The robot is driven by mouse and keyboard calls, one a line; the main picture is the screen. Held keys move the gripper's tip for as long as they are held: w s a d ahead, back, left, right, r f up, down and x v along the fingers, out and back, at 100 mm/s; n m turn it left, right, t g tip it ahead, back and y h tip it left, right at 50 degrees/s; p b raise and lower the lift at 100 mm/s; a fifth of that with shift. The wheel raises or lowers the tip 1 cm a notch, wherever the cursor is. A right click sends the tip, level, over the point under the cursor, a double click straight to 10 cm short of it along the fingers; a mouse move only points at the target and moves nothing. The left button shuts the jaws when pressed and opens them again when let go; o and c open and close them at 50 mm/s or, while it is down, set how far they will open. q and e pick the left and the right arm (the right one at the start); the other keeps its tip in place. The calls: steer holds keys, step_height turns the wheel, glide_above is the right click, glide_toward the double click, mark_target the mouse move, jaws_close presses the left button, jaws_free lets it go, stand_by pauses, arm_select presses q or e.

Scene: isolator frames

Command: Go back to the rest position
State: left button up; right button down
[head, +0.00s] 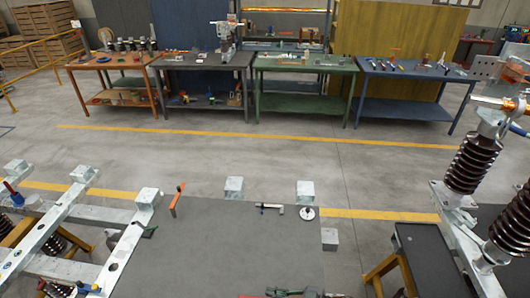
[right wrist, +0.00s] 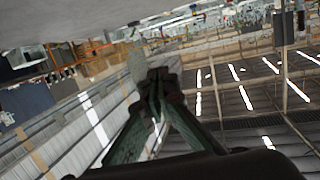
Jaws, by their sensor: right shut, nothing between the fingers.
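My right gripper (right wrist: 157,78) shows in the right wrist view with its two green fingers brought together at the tips. Nothing is held between them. It points out into the open hall, and no object touches the fingertips. In the head view a dark shape with green and red parts (head: 290,293) is cut off by the bottom edge; I cannot tell whether it is a tool or part of a gripper. My left gripper cannot be made out in either view.
A grey table (head: 235,250) lies in front, with an orange-handled tool (head: 177,199) and a white disc (head: 307,213) at its far edge. Metal frames (head: 115,250) stand left, brown ribbed insulators (head: 472,163) right. Workbenches (head: 305,65) stand behind open floor (head: 270,160).

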steer(key=w+d+r+m+t+h, duration=0.2)
steer(key=w+r+m+t+h, duration=0.1)
steer(key=w+m+t, duration=0.15)
steer(key=w+d+f+m+t+h, duration=0.1)
steer(key=d+m+t+h, duration=0.2)
steer(key=d+m+h, duration=0.8)
steer(key=s+d+f+n+g+h, duration=0.1)
steer(key=s+d+f+g, duration=0.35)
steer(key=s+d, duration=0.7)
steer(key=s+d+f+n+g+h, duration=0.1)
steer(key=s+d+f+g, duration=0.4)
steer(key=s, duration=1)
step_height(320, 180, down, 29)
steer(key=s+d+b, duration=0.1)
steer(key=d+b, duration=0.1)
steer(key=b, duration=0.1)
steer(key=s+f+g+b, duration=0.2)
steer(key=s+f+b, duration=0.1)
steer(key=s+f, duration=1.7)
step_height(320, 180, down, 3)
steer(key=shift+s+a+f+n+y+b, duration=0.1)
steer(key=shift+s+a+n+y+b, duration=0.2)
steer(key=shift+n+b, duration=0.15)
